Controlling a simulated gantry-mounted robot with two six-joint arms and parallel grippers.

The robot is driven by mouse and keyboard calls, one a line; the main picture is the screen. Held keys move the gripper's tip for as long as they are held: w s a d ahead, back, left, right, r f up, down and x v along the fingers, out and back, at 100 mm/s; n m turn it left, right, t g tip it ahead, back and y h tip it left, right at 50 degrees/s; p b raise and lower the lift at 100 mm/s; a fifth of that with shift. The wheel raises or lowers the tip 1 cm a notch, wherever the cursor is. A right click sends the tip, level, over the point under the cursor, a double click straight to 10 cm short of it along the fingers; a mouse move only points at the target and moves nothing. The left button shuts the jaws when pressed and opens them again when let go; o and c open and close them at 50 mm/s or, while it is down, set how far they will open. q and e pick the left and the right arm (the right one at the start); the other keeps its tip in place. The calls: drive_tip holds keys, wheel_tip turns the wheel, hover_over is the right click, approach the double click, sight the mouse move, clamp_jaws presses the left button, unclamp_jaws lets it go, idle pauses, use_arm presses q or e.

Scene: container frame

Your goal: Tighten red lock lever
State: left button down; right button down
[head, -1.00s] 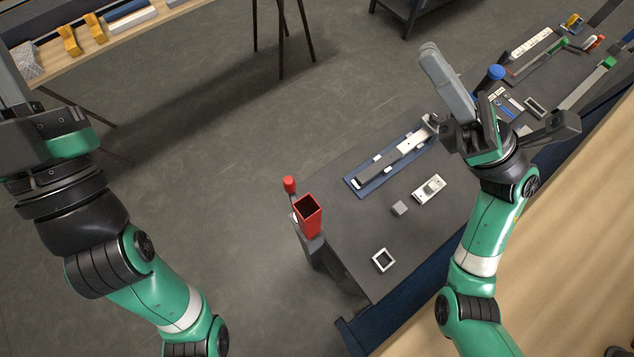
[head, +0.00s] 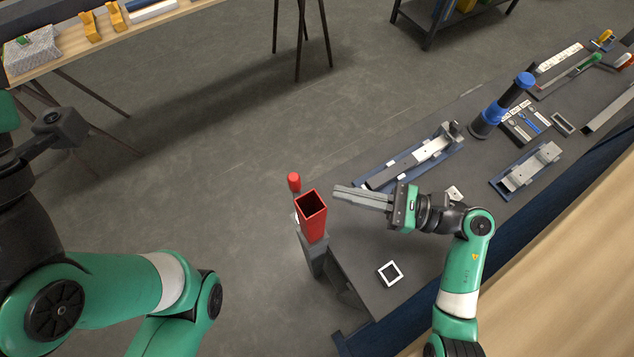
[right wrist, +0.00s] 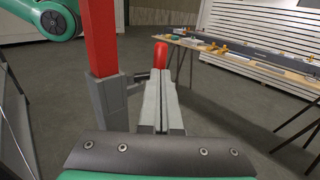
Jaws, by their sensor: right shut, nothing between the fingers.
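The red lock lever shows its red knob (head: 294,182) at the left corner of the dark bench, beside an upright red square tube (head: 312,215). A grey clamp block (right wrist: 112,100) holds the tube's foot, and a thin dark arm runs from it towards the knob. My right gripper (head: 338,193) is shut and empty, pointing left, just right of the tube. In the right wrist view its fingers (right wrist: 161,82) point towards the knob (right wrist: 160,54), which stands beyond the tips; contact cannot be told. My left gripper's fingers are outside the picture; only its wrist and arm show.
A small square frame (head: 390,273) lies on the bench (head: 350,262). A wooden table (head: 60,65) is at the upper left. Open floor lies left of the bench.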

sight(300, 184)
drive_tip(key=x, duration=0.6)
use_arm(q)
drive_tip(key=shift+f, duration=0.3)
drive_tip(key=shift+b, duration=0.3)
